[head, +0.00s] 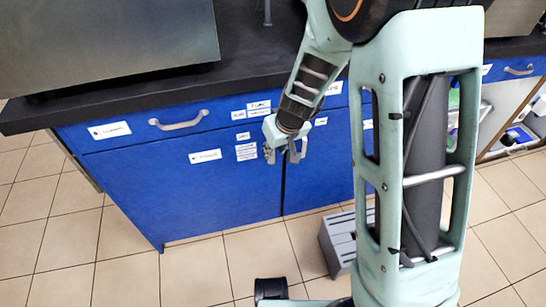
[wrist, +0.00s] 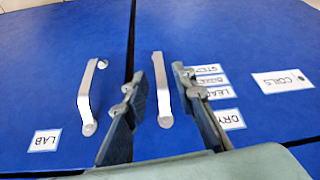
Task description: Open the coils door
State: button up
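The coils door (head: 190,195) is a blue cabinet door at the left of the head view, closed flush. In the wrist view, the same door (wrist: 255,50) fills the right side and bears a COILS label (wrist: 283,80). Its silver bar handle (wrist: 162,90) stands near the door's edge. My gripper (wrist: 160,82) is open, with a finger on each side of this handle. I see no clear contact between fingers and handle. In the head view, my gripper (head: 283,157) is at the door's upper right corner and hides the handle.
A neighbouring blue door (wrist: 50,70) with a LAB label (wrist: 45,140) has its own handle (wrist: 88,98), just left of my fingers in the wrist view. Drawers and a dark worktop (head: 250,80) lie above. A grey slotted box (head: 340,240) stands on the floor nearby. Tiled floor (head: 100,250) before the door is clear.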

aim_at(273, 154)
jog(key=b+x, duration=0.1)
jog(key=x, duration=0.3)
jog(key=shift+c, duration=0.5)
grip_shut()
